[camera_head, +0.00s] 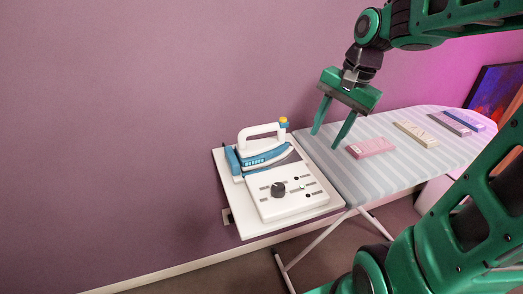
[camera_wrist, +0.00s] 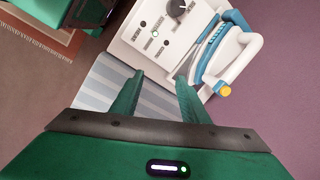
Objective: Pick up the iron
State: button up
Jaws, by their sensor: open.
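The iron (camera_head: 262,153) is blue and white with a white handle and a yellow knob at one end. It rests on a white panel-like station (camera_head: 236,224) at the left end of the ironing board. In the wrist view the iron (camera_wrist: 213,49) shows at the upper right, with its handle toward the right. My gripper (camera_head: 323,140) is open and empty, above the striped board to the right of the iron. Its two green fingers also show in the wrist view (camera_wrist: 160,90), pointing toward the station's edge. They appear apart from the iron.
The station carries a dark dial (camera_head: 278,189) and small buttons. The striped ironing board (camera_head: 350,185) extends right, bearing a pink box (camera_head: 370,147), a cream box (camera_head: 416,134) and further flat boxes (camera_head: 448,123). A purple wall (camera_head: 130,120) stands close behind the iron.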

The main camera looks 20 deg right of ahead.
aim_at(263, 128)
jog(key=w+a+r+m+y, duration=0.1)
jog(key=w+a+r+m, duration=0.1)
jog(key=w+a+m, duration=0.3)
jog(key=w+a+r+y, duration=0.2)
jog(key=w+a+r, duration=0.1)
jog(key=w, duration=0.4)
jog(key=x, duration=1.1)
jog(key=shift+w+d+f, duration=0.1)
jog(key=shift+w+d, duration=0.05)
jog(key=shift+d, duration=0.15)
jog(key=shift+c, duration=0.6)
grip_shut()
